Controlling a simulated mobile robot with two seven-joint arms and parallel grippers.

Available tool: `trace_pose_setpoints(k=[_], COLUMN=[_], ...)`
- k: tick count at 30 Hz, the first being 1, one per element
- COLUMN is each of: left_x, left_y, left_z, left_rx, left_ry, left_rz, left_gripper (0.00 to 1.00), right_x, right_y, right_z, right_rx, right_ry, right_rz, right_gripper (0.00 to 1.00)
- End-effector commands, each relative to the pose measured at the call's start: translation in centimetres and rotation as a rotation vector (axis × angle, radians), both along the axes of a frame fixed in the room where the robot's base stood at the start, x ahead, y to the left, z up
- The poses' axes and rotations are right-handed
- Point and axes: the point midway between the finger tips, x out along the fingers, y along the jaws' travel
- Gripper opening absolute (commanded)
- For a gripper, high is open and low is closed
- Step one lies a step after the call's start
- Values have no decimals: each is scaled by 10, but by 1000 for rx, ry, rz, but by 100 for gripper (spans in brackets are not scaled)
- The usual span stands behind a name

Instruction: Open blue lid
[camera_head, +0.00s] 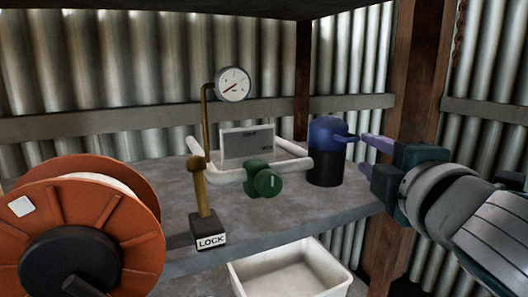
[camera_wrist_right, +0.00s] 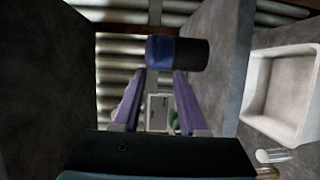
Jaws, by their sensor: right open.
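A dark cylindrical container (camera_head: 325,170) stands upright on the grey shelf. Its domed blue lid (camera_head: 326,132) sits down on top, with a small blue tab (camera_head: 348,138) sticking out to the right. In the right wrist view the blue lid (camera_wrist_right: 160,52) and the dark body (camera_wrist_right: 195,54) lie just beyond the fingertips. My right gripper (camera_head: 362,153) comes in from the right, its purple fingers apart and pointing at the lid's tab side. It is open, and nothing shows between the fingers. Whether a fingertip touches the tab is unclear. My left gripper is out of view.
A green valve (camera_head: 264,180) on white piping and a gauge (camera_head: 233,84) stand left of the container. A yellow-handled lever with a LOCK label (camera_head: 211,240) and an orange reel (camera_head: 130,225) are further left. A white bin (camera_head: 300,272) is below the shelf (camera_head: 350,206). A wooden post (camera_head: 415,80) stands behind my right gripper.

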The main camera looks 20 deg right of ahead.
Motion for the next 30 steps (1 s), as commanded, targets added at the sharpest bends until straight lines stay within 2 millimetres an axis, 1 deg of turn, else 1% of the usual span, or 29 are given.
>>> trace_pose_setpoints(k=[6,9,13,18,26,30], left_x=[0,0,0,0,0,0], left_y=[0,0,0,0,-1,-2], left_z=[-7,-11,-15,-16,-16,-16], left_rx=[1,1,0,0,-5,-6], left_ry=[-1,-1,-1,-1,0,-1], left_rz=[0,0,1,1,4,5], left_gripper=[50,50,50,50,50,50], right_x=[39,55,71,80,81,81], right_y=[-13,-18,-23,-27,-27,-27], right_z=[-2,-4,-5,-5,-4,-4], right_rx=[0,1,1,3,3,3], right_ry=[-2,-1,0,1,1,1], right_rz=[-2,-2,-1,-1,-1,-1], right_gripper=[42,42,42,42,42,27])
